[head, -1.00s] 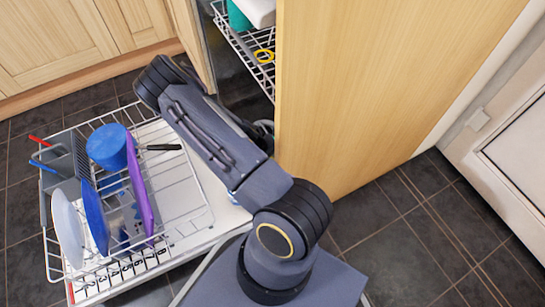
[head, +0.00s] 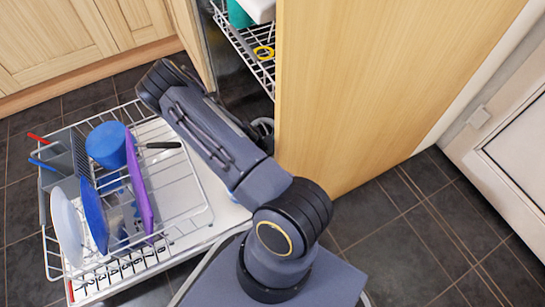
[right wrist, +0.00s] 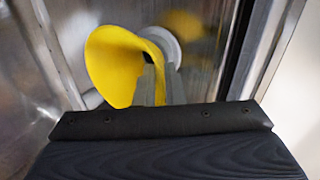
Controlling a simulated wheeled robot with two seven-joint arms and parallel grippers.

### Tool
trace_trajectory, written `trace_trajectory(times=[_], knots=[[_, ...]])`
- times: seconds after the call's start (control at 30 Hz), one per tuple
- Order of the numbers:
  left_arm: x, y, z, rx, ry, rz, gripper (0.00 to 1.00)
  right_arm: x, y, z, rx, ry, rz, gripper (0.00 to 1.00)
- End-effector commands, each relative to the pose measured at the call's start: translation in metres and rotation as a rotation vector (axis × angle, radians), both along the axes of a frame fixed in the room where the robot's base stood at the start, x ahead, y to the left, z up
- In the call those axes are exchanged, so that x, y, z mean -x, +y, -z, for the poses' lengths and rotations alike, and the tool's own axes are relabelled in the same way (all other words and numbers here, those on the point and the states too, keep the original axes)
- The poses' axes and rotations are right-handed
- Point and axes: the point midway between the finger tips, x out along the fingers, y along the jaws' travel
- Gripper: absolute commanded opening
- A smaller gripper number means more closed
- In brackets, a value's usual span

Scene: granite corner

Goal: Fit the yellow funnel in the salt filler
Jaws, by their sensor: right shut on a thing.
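The yellow funnel (right wrist: 118,64) shows in the right wrist view, its wide mouth turned to the left. My right gripper (right wrist: 153,84) is shut on it at its right side. A pale round ring (right wrist: 165,44), likely the salt filler, lies right behind the funnel on the steel surface. The funnel partly covers the ring, and I cannot tell whether its spout is in it. In the head view my right arm reaches into the dark opening, and the gripper and funnel are hidden there. My left gripper is not in view.
A wooden door panel (head: 375,75) stands right of the arm. Dark floor at right is clear.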

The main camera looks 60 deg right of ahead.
Motion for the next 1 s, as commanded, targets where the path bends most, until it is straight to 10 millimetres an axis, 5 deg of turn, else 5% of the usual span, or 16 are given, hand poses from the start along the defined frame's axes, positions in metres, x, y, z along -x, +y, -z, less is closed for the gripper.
trace_trajectory(times=[0.43,0.47,0.63,1.0], knots=[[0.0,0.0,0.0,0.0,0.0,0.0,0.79,0.0,0.0,0.011,0.0,0.001,0.0,0.0],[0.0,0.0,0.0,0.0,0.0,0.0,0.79,0.0,0.0,0.011,0.0,0.0,0.001,0.13],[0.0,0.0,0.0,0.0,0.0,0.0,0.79,0.0,0.0,0.011,0.0,0.0,0.001,0.35],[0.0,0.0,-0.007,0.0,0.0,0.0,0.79,-0.003,0.003,0.001,-0.001,-0.001,0.0,0.35]])
